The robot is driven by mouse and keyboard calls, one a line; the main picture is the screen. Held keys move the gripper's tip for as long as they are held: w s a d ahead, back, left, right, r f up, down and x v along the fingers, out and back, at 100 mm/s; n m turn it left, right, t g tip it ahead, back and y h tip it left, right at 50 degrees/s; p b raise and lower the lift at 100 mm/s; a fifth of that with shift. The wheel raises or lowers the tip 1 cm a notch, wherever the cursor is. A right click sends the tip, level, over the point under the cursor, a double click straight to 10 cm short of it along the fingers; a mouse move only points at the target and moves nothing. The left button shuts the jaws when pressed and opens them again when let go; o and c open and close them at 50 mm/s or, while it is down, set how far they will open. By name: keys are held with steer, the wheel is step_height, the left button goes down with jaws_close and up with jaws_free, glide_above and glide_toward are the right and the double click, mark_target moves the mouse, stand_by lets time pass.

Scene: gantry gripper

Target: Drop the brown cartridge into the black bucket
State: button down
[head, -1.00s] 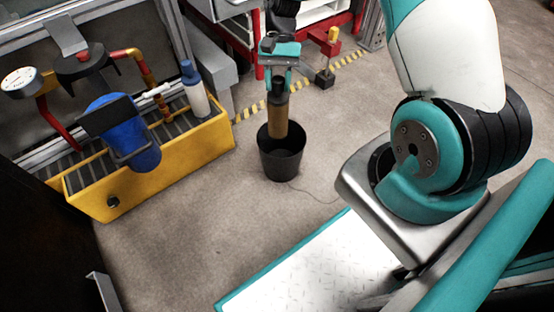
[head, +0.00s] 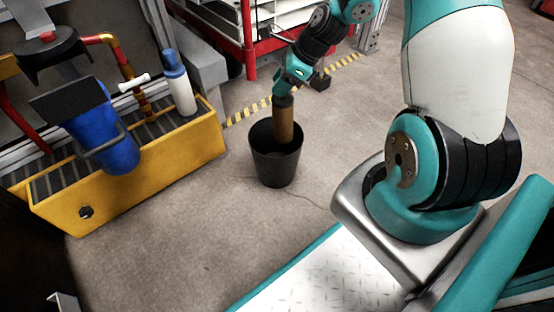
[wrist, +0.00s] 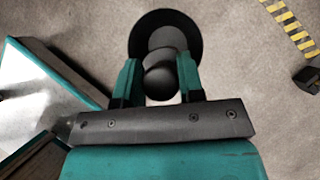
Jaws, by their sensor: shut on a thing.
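The brown cartridge (head: 283,124), a cylinder with a dark top, is upright in the head view, with its lower end inside the mouth of the black bucket (head: 276,165). My gripper (head: 283,92) is shut on its dark top from above. In the wrist view, my gripper (wrist: 160,82) has its two teal fingers on either side of the cartridge's dark round top (wrist: 161,80). The bucket's dark opening (wrist: 190,28) lies behind it there. The bucket stands upright on the floor. The cartridge's lower end is hidden by the bucket wall.
A yellow trough (head: 150,170) with a blue filter housing (head: 105,140) and a white-and-blue cartridge (head: 180,88) stands left of the bucket. A red-framed shelf (head: 250,45) is behind. Bare floor lies in front of the bucket.

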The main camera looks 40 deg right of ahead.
steer(key=shift+f+b, duration=1.85)
steer(key=shift+b, duration=0.15)
steer(key=shift+r, duration=0.1)
steer(key=c, duration=0.7)
jaws_free()
steer(key=shift+o, duration=0.2)
steer(key=p+v, duration=1.1)
steer(key=v, duration=0.6)
steer(key=shift+r, duration=0.2)
